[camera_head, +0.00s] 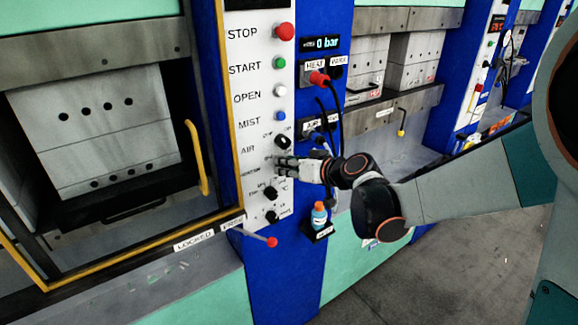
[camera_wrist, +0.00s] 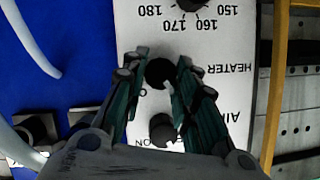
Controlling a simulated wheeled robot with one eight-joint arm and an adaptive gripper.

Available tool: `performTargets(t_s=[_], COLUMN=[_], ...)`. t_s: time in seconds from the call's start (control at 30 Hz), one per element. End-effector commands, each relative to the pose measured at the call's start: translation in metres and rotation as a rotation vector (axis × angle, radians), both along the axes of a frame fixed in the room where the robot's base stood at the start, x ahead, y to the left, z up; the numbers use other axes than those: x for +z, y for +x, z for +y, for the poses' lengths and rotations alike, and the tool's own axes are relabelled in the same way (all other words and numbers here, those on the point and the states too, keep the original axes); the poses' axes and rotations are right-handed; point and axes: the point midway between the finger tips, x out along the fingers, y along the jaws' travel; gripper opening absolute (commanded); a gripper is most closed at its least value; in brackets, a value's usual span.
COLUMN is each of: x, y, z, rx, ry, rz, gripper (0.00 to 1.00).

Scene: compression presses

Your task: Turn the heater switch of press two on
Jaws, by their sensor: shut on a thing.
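The heater switch is a black rotary knob (camera_wrist: 160,72) beside the word HEATER on a white control panel, seen upside down in the wrist view. My gripper (camera_wrist: 158,68) has its two fingers on either side of this knob and is shut on it. In the head view my gripper (camera_head: 283,166) reaches the panel (camera_head: 248,105) from the right, below the AIR knob (camera_head: 283,142), and hides the heater knob. The on/off marks are mostly covered, and I cannot tell which way the knob points. No press number is readable.
A temperature dial (camera_head: 271,192) and another knob (camera_head: 272,217) sit just below my gripper. Red stop (camera_head: 284,31), green, white and blue buttons are above. A red-tipped lever (camera_head: 271,242), a small blue bottle (camera_head: 319,216) and hanging black cables (camera_head: 337,105) are close by.

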Motion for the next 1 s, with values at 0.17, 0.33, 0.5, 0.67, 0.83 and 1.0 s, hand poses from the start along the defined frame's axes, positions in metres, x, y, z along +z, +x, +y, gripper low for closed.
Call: performTargets(t_s=[0.17, 0.33, 0.5, 0.67, 0.83, 1.0], x=[-0.0009, -0.0022, -0.0033, -0.0044, -0.0059, -0.007], y=[0.0007, 0.0012, 0.0024, 0.0028, 0.0034, 0.0034], z=[-0.0012, -0.0019, -0.0032, -0.0044, -0.0046, -0.0054], rx=[-0.002, -0.001, -0.002, -0.001, 0.0, -0.001], ry=[0.042, 0.126, 0.248, 0.375, 0.507, 0.629], rz=[0.028, 0.085, 0.167, 0.252, 0.343, 0.425], gripper=[0.03, 0.03, 0.03, 0.03, 0.03, 0.03])
